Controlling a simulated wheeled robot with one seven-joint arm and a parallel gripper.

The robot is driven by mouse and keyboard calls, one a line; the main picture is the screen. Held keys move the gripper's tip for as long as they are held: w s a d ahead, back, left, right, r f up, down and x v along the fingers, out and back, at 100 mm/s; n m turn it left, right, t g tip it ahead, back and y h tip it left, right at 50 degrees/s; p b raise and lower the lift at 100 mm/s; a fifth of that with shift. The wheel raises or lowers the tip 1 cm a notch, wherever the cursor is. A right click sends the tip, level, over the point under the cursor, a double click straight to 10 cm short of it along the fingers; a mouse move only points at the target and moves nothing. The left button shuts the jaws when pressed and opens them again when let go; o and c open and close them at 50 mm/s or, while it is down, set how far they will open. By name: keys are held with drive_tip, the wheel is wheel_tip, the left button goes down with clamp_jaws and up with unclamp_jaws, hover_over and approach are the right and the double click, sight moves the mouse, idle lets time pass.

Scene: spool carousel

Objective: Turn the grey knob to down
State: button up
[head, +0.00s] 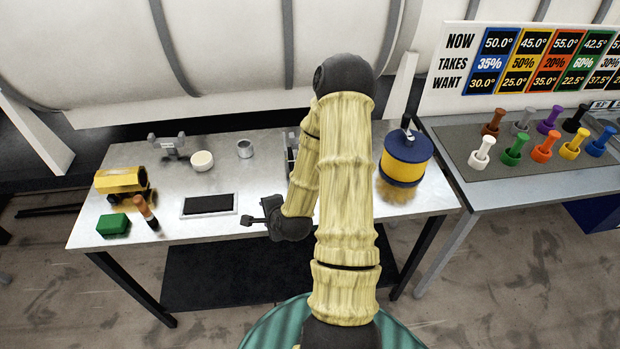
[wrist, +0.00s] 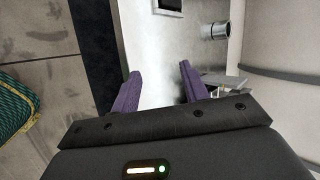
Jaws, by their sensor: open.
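My gripper (head: 258,212) is open and empty, held above the front part of the metal table, right of the black-topped pad. In the wrist view its two purple fingers (wrist: 158,82) stand apart with nothing between them. A grey, peg-like piece (head: 522,121) stands in the back row on the right-hand bench, far from my gripper. A short grey metal cylinder (head: 245,149) is on the left table beyond my gripper, and it seems to show in the wrist view (wrist: 215,30). I cannot tell for certain which one is the grey knob, nor which way it points.
Several coloured pegs surround the grey one, below a number board (head: 540,62). A yellow-and-blue drum (head: 405,160) stands on the table's right side. A black-topped pad (head: 209,205), white round piece (head: 202,161), green block (head: 113,225) and yellow object (head: 120,181) lie left. My arm hides the table's middle.

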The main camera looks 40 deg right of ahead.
drive_tip(key=s+a+r+n+g, duration=0.3)
drive_tip(key=s+a+r+n, duration=0.2)
drive_tip(key=r+n, duration=0.3)
drive_tip(key=s+a+r+n+g, duration=0.3)
drive_tip(key=s+a+r+n, duration=0.3)
drive_tip(key=n, duration=0.7)
wheel_tip(320, 180, up, 3)
drive_tip(key=shift+s+a+f+g+y, duration=0.15)
drive_tip(key=shift+a+g+y, duration=0.25)
drive_tip(key=shift+c, duration=1)
drive_tip(key=shift+d, duration=0.15)
